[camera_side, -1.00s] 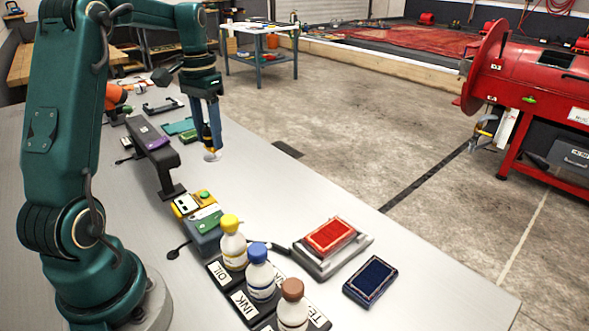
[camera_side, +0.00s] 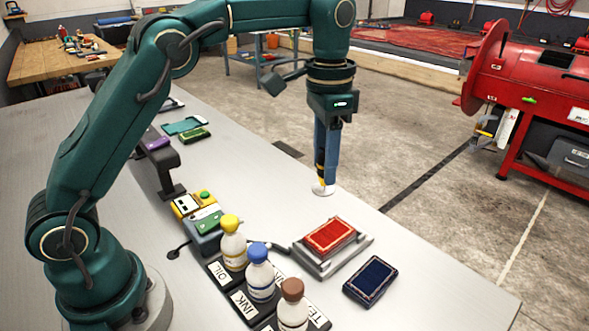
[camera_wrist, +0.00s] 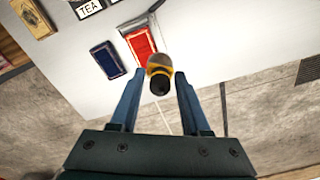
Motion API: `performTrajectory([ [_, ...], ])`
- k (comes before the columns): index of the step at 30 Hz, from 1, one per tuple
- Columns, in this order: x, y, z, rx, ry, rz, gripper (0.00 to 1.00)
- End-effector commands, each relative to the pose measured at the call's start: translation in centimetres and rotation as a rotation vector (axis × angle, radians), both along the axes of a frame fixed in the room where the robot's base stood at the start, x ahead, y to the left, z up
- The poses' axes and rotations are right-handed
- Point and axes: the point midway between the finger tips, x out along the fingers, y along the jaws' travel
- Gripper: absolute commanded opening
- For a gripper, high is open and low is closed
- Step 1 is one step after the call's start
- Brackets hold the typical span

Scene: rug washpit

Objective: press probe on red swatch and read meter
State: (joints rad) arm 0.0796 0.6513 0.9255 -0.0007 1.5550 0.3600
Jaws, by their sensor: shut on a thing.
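My gripper (camera_side: 324,172) is shut on the probe (camera_side: 322,187), a dark and yellow piece with a pale round disc at its lower end. In the wrist view the probe (camera_wrist: 160,72) stands between the two blue fingers. The probe hangs above and behind the red swatch, apart from it. The red swatch (camera_side: 330,236) lies in a grey holder (camera_side: 318,268) near the table's right edge; in the wrist view the red swatch (camera_wrist: 140,43) is just beyond the probe, partly covered by it.
A dark blue swatch (camera_side: 370,280) lies in front of the red one. Bottles with yellow (camera_side: 232,245), blue (camera_side: 260,275) and brown (camera_side: 292,308) caps stand in labelled places to the left. A dark stand (camera_side: 160,168) is farther back.

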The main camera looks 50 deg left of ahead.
Motion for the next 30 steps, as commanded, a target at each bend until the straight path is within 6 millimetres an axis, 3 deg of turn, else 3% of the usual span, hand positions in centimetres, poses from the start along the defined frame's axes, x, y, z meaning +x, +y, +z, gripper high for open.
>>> performTrajectory([
  [3,-0.4,-2.3,-0.3,0.001,0.005,-0.067,0.0],
  [6,-0.7,-3.1,-0.5,0.002,0.008,-0.09,0.0],
  [24,-0.7,-3.2,-5.5,0.001,0.01,-0.094,0.0],
  [30,-0.7,-3.2,-6.3,0.001,0.009,-0.093,0.0],
])
